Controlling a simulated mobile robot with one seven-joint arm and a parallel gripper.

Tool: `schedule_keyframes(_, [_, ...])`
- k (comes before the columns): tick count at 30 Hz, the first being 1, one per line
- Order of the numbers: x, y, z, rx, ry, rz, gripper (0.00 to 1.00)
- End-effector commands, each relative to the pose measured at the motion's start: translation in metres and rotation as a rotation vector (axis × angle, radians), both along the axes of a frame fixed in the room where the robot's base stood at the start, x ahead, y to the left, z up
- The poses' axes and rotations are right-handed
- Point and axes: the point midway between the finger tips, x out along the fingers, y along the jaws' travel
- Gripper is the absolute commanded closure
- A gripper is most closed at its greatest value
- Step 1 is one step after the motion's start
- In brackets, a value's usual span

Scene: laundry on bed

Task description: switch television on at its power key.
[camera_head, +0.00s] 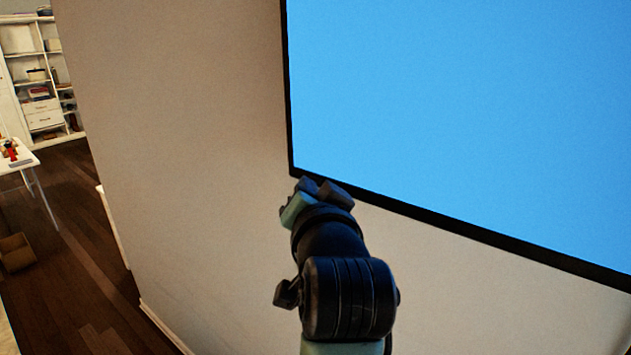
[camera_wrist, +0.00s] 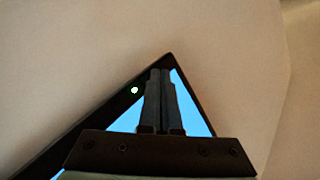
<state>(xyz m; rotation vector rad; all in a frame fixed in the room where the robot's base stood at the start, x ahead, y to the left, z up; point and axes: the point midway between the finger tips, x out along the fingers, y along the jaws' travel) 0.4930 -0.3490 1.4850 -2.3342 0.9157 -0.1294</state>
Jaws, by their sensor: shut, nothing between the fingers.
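The television (camera_head: 460,100) hangs on the wall at the right in the head view, its screen lit plain blue inside a thin black frame. In the wrist view a corner of the television (camera_wrist: 193,103) shows behind my fingers. A small round light green-white spot (camera_wrist: 135,90), which looks like the power key or its light, sits on the black frame, left of the fingers. My gripper (camera_wrist: 160,72) is shut and empty, its tips over the screen near the corner. In the head view my gripper (camera_head: 318,188) is at the lower left corner of the television; whether it touches is unclear.
A bare beige wall (camera_head: 190,130) surrounds the television. At the far left are a white shelf (camera_head: 30,70), a white table (camera_head: 20,160) with small items, a brown box (camera_head: 16,252) and open dark wood floor (camera_head: 75,225).

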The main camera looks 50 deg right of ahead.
Motion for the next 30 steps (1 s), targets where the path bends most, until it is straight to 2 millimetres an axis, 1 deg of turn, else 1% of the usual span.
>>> schedule_keyframes(6, [-0.001, 0.011, -0.001, 0.0, 0.001, 0.001, 1.0])
schedule_keyframes(17, [-0.001, 0.014, -0.001, 0.0, 0.001, 0.002, 1.0])
schedule_keyframes(30, [-0.004, 0.055, -0.002, 0.0, 0.001, 0.003, 1.0])
